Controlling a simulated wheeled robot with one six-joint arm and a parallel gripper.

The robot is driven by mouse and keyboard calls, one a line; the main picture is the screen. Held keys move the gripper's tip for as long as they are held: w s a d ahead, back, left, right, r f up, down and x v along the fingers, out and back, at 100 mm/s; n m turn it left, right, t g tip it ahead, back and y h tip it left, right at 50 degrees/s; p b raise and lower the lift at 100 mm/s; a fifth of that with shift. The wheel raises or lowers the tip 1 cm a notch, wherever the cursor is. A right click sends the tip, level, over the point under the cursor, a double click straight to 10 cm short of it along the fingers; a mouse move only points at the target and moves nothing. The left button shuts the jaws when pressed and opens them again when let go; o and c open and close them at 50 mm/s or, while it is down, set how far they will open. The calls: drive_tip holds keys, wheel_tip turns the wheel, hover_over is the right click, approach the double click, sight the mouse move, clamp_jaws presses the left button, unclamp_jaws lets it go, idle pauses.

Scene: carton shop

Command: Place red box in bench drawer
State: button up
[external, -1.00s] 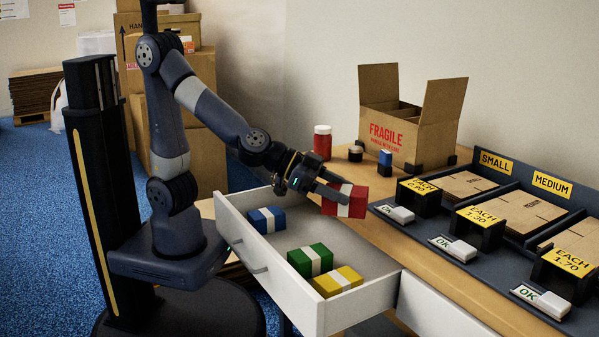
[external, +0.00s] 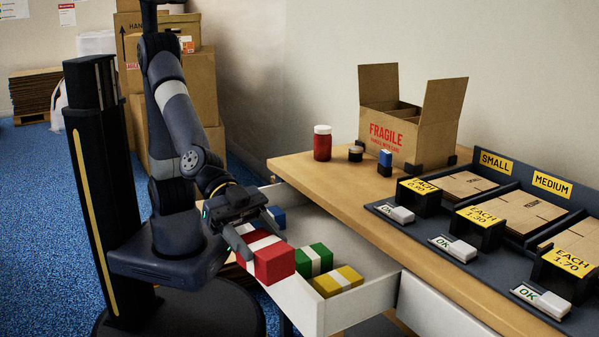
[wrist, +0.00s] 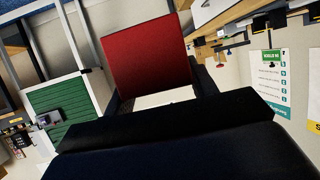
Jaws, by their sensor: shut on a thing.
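My gripper (external: 258,229) is shut on the red box (external: 275,263), which has a white band. In the external view it holds the box in front of the open bench drawer (external: 365,299), overlapping its front left part; the exact height above the drawer is hard to tell. In the wrist view the red box (wrist: 147,55) sits between the fingers, with green and white surfaces beside it. In the drawer lie a green box (external: 314,259), a yellow box (external: 338,281) and a blue box (external: 279,217), partly hidden by my gripper.
The wooden bench top (external: 335,187) holds a red jar (external: 322,143), small bottles and an open FRAGILE carton (external: 405,130). A dark rack (external: 470,215) with price signs stands at right. The drawer floor (external: 320,228) has bare room towards the back.

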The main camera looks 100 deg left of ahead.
drive_tip(key=shift+s+d+m+g+h, duration=0.4)
drive_tip(key=shift+s+d+m+g, duration=0.1)
drive_tip(key=shift+s+d, duration=0.9)
drive_tip(key=shift+w, duration=0.15)
